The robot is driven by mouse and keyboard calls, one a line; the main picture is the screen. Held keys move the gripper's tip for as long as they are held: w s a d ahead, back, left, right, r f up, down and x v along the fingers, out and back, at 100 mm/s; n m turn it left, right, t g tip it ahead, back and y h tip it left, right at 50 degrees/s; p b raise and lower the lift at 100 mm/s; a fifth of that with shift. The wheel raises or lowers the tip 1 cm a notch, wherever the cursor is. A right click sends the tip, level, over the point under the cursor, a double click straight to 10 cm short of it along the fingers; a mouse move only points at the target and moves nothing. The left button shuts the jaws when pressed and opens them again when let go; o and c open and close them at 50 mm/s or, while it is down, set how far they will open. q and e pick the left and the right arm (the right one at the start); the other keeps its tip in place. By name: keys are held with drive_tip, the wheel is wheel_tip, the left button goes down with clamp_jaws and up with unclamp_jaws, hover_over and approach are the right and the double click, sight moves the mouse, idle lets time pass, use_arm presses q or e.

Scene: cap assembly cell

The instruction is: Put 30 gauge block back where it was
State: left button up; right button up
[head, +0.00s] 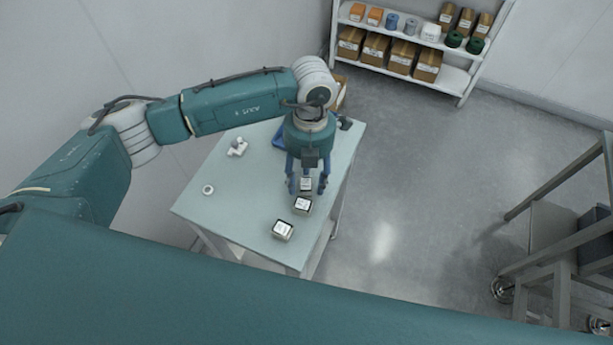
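Three small pale blocks with dark edges and markings stand in a row along the right side of the table. The nearest block (283,230) and the middle block (303,204) stand clear on the tabletop. The farthest block (306,184) shows between the fingers of my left gripper (307,189). The fingers point down on either side of it, with a gap visible, so the gripper looks open. The markings are too small to read, so I cannot tell which is the 30 gauge block. My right gripper is not in view.
The pale green table (240,205) also holds a white ring (208,189), a white fitting (238,147) and a blue item (279,138) partly behind my arm. A shelf (410,45) with boxes and spools stands at the back. A metal rack (560,245) stands at right.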

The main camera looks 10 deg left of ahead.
use_arm(q)
drive_tip(key=shift+r, duration=0.15)
drive_tip(key=shift+w+r, duration=0.1)
drive_tip(key=shift+r, duration=0.2)
wheel_tip(320, 180, up, 11)
drive_tip(key=w+b, duration=0.1)
drive_tip(key=b, duration=0.2)
drive_tip(key=shift+b, duration=0.4)
drive_tip(key=shift+r, duration=0.2)
